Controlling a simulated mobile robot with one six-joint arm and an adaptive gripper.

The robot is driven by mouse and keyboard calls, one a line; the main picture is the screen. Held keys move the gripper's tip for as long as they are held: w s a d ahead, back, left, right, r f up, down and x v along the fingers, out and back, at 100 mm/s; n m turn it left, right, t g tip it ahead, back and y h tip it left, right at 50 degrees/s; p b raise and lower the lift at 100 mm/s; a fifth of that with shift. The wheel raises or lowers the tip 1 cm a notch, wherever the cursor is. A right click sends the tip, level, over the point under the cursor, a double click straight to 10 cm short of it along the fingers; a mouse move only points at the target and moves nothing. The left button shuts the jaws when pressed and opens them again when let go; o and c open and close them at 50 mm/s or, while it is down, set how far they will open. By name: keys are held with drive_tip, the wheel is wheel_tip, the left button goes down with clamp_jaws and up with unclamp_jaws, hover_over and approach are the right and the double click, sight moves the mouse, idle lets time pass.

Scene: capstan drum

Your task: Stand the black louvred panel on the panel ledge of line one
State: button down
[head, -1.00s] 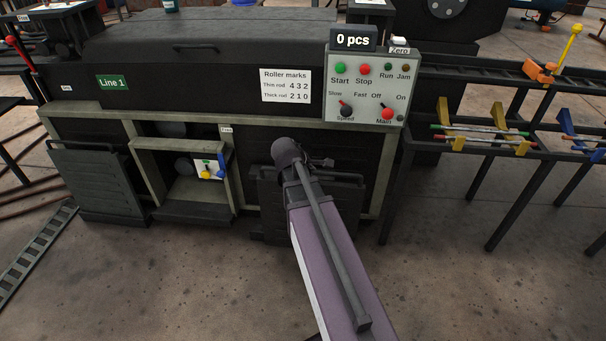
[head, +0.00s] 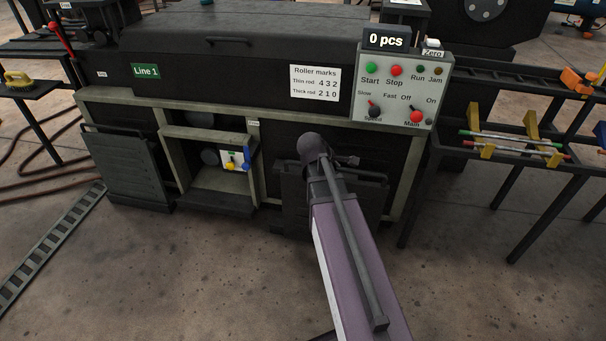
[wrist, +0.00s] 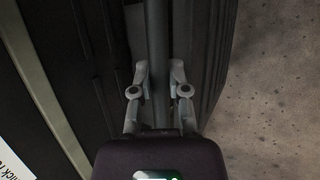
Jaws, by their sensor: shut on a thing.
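The black louvred panel (head: 295,205) is upright in front of the right bay of the Line 1 machine, partly hidden behind my arm. In the wrist view its ribbed dark face (wrist: 205,35) lies right of its handle bar (wrist: 157,50). My gripper (wrist: 157,85) is shut on that bar, one finger on each side. In the head view my arm hides most of the gripper. A second dark louvred panel (head: 130,165) stands at the machine's left bay. I cannot clearly make out the panel ledge or whether the held panel touches anything below.
The open middle bay (head: 225,180) holds a small plate with blue and yellow valve handles (head: 238,160). The control box (head: 402,92) juts out above right. A rod rack (head: 520,150) stands right. A ladder-like rail (head: 50,245) lies left. The front floor is clear.

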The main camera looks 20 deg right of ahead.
drive_tip(key=shift+r+p, duration=2)
drive_tip(key=shift+r, duration=0.25)
drive_tip(key=shift+d, duration=0.15)
